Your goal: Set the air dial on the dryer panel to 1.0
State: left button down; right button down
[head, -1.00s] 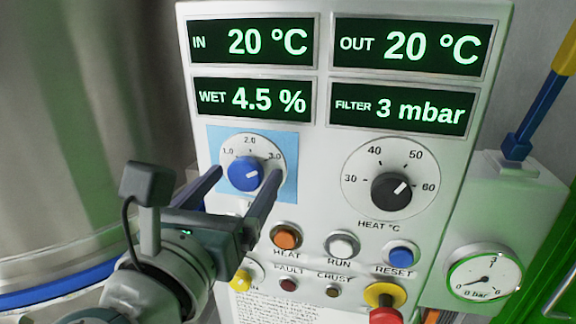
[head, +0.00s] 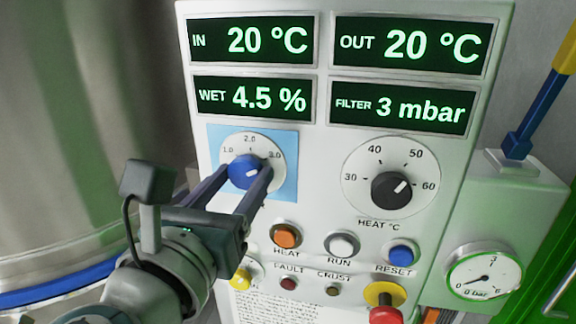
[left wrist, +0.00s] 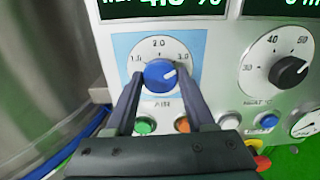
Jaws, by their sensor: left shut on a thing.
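The air dial is a blue knob (head: 244,172) on a white scale marked 1.0, 2.0 and 3.0, set on a light blue square of the dryer panel (head: 325,185). In the left wrist view the blue knob (left wrist: 159,75) has its white pointer turned to the upper right, toward 3.0. My left gripper (head: 245,180) is shut on the knob, one finger on each side; the gripper also shows in the left wrist view (left wrist: 160,80). The fingers hide part of the scale's lower edge in the head view. My right gripper is not in view.
A heat dial (head: 391,187) with a black knob sits right of the air dial. Below are orange (head: 286,236), white (head: 341,243) and blue (head: 402,253) buttons and a red stop button (head: 386,315). A pressure gauge (head: 484,278) stands at the right.

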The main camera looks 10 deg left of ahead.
pick_arm(q)
jog(key=shift+n, duration=0.3)
jog(key=n+b, duration=0.1)
jog(key=n, duration=0.4)
jog(key=n+b, duration=0.1)
jog(key=n, duration=0.5)
jog(key=shift+n+b, duration=0.3)
jog(key=shift+n, duration=0.1)
jog(key=n, duration=0.5)
jog(key=shift+b, duration=0.3)
jog(key=n, duration=0.6)
jog(key=shift+n, duration=0.4)
jog(key=shift+c, duration=1.3)
grip_release()
